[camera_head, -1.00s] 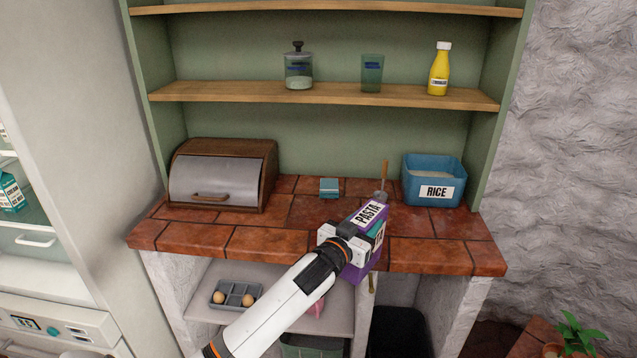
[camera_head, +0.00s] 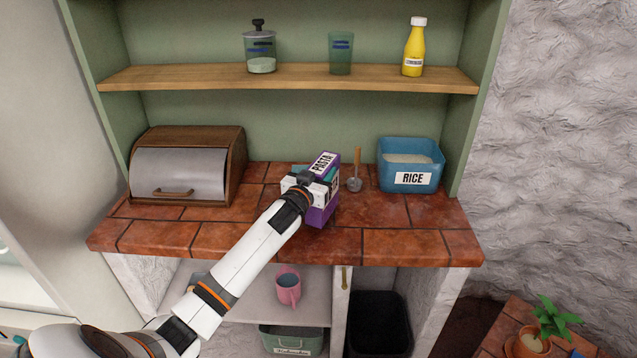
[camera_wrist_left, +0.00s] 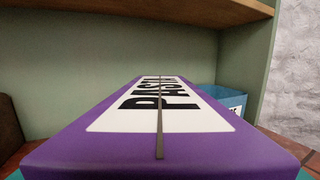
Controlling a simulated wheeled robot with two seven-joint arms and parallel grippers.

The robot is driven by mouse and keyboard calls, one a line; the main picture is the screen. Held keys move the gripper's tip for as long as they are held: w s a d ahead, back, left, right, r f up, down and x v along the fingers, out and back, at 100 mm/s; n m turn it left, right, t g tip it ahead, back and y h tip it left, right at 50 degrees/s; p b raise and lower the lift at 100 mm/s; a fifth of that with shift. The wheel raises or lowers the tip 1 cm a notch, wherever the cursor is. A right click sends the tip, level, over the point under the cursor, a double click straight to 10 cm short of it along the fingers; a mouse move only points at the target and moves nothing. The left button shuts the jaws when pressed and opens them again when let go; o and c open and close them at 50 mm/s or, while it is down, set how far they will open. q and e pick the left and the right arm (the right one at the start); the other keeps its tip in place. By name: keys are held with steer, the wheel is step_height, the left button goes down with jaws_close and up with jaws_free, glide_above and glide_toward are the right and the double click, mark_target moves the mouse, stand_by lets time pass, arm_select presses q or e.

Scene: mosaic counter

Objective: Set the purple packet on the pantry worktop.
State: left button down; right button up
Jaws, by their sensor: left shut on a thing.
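The purple packet (camera_head: 322,212), with a white PASTA label, is in my left gripper (camera_head: 318,185) over the tiled pantry worktop (camera_head: 392,247). My left gripper is shut on it, and the packet looks upright. Its base seems low, near the tiles; I cannot tell if it touches them. In the left wrist view the packet (camera_wrist_left: 80,145) fills the foreground, its label facing the camera. My right gripper is not in view.
A blue RICE bin (camera_head: 410,179) and a scoop (camera_head: 355,172) stand to the right. A wooden bread box (camera_head: 240,150) stands at the left. A shelf (camera_head: 200,78) runs above. Bare tiles lie along the front and between bread box and packet.

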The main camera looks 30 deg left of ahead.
arm_select(q)
step_height(320, 180, down, 3)
steer(key=shift+r, duration=0.1)
stand_by(0.3)
steer(key=c, duration=0.7)
jaws_free()
steer(key=shift+s+f, duration=0.15)
steer(key=shift+f, duration=0.05)
steer(key=shift+r, duration=0.15)
